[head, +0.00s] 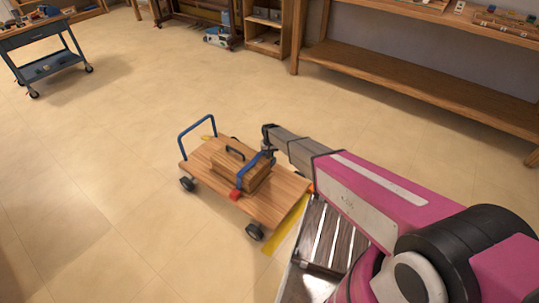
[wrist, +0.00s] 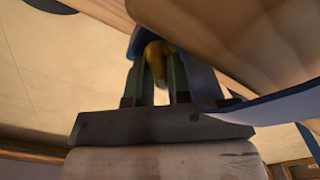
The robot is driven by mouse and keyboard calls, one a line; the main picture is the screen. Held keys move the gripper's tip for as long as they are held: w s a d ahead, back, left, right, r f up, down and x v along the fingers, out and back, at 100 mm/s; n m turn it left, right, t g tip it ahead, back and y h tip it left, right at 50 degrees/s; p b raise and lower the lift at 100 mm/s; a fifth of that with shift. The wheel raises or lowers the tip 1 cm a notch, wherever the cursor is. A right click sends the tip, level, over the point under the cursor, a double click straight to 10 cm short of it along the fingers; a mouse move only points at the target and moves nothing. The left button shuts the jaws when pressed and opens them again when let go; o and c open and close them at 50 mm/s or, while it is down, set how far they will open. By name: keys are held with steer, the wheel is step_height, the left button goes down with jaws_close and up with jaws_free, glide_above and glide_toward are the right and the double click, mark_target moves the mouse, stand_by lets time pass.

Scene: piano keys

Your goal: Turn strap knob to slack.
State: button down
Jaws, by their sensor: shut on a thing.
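A blue strap (head: 252,174) runs over a wooden box (head: 229,168) with a black handle on a wooden cart (head: 275,205). The strap also shows in the wrist view (wrist: 205,82). A red piece (head: 235,195) sits at its near end. My gripper (head: 267,150) is at the far right side of the box. In the wrist view my gripper (wrist: 163,80) has its two green fingers on either side of a brass-coloured knob (wrist: 156,62) and is shut on it. The knob's far end is hidden by the strap parts and wood; its turn angle cannot be told.
The cart has a blue push handle (head: 197,130) and black wheels. A yellow floor strip (head: 286,226) and a slatted metal surface (head: 322,235) lie to its right. A blue trolley (head: 45,45) and wooden shelves (head: 430,85) stand farther off. The floor left of the cart is clear.

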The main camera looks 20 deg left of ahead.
steer(key=m, duration=1.3)
steer(key=shift+m, duration=0.4)
steer(key=m, duration=1.2)
steer(key=shift+m, duration=0.4)
steer(key=c, duration=1.1)
jaws_free()
steer(key=shift+o, duration=0.2)
steer(key=shift+r, duration=0.1)
